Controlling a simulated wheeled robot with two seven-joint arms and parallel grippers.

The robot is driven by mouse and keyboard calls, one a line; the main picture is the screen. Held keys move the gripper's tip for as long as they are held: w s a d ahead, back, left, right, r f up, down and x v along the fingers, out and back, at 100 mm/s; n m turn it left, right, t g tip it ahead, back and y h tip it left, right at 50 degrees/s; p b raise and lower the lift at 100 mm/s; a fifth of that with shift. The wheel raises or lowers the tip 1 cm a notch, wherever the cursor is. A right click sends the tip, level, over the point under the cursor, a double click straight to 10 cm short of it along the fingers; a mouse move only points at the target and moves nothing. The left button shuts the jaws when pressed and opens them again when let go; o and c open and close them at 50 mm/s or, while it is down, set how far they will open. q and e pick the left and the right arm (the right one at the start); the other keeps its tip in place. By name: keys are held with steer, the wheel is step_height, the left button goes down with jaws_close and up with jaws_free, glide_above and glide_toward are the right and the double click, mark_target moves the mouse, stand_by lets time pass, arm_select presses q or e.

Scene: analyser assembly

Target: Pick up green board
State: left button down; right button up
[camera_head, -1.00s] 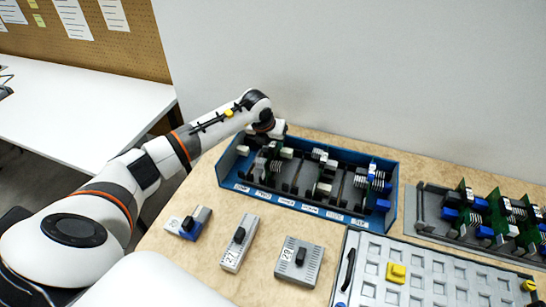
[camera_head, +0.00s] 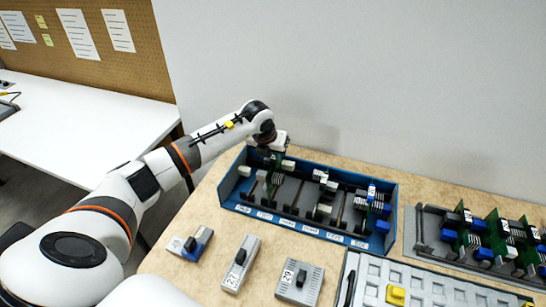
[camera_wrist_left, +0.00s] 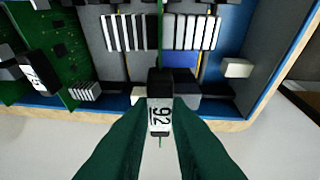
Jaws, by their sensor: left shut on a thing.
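In the head view my left gripper (camera_head: 275,160) points down at the left end of the blue rack (camera_head: 238,206). It is shut on the black and white labelled handle of a green board (camera_head: 274,184). In the left wrist view the finger tips (camera_wrist_left: 160,112) close on this handle (camera_wrist_left: 160,88), and the board (camera_wrist_left: 160,18) shows only as a thin green edge. The board stands upright, and its lower part is still among the rack's slots or just above them; I cannot tell which. My right gripper is not in view.
Other boards (camera_head: 376,198) stand in the rack's right end. A grey rack with green boards (camera_head: 490,238) is at the right. Small grey modules (camera_head: 240,262) and a grey tray (camera_head: 430,285) lie in front. A wall (camera_head: 400,80) rises behind.

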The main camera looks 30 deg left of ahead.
arm_select(q)
step_height(320, 180, up, 4)
steer(key=shift+f+p, duration=0.1)
steer(key=shift+p, duration=0.7)
steer(key=s, duration=1.8)
steer(key=shift+d+f, duration=0.4)
steer(key=shift+d, duration=0.05)
step_height(320, 180, up, 7)
steer(key=p, duration=0.3)
